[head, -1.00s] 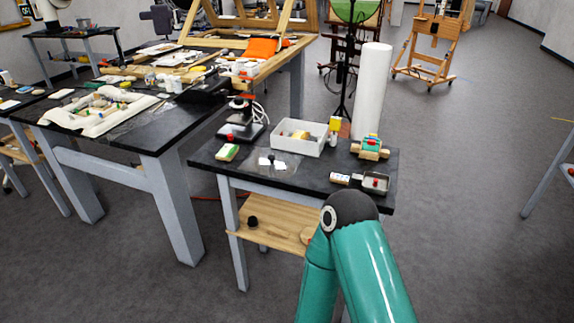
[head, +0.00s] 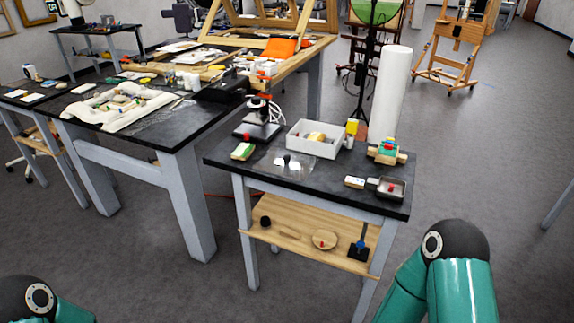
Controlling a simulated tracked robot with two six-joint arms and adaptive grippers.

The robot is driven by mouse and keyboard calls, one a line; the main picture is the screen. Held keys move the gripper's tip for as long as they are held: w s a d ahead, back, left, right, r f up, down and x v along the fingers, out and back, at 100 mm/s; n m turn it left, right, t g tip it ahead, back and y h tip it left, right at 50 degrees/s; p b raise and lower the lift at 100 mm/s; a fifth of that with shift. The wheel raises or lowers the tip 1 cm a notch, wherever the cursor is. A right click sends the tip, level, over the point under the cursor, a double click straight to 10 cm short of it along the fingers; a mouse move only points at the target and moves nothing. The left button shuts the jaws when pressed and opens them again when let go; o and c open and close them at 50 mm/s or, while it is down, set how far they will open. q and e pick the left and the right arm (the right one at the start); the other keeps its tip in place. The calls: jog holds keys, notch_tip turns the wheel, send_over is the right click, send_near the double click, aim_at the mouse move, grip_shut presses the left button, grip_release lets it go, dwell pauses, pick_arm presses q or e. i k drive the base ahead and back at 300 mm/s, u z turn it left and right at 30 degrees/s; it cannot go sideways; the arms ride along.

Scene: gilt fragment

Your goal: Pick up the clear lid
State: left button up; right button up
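What looks like the clear lid (head: 304,167) lies on the small black-topped table. It is a see-through, faintly shiny sheet with a dark knob at its middle. Small white pieces show at or under it; I cannot tell which. Only rounded teal and black parts of my two arms show, at the bottom left and bottom right. Neither gripper is in view, so nothing shows of what they hold.
Around the lid stand a white tray (head: 318,149), a green-and-white block (head: 243,151), a small grey metal dish (head: 391,188) and a device with a black base (head: 257,131). A wooden shelf (head: 290,237) lies below. A white roll (head: 390,92) stands behind.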

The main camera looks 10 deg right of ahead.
aim_at(292, 165)
jog(key=z, duration=0.1)
jog(key=i, duration=1)
jog(key=u, duration=0.1)
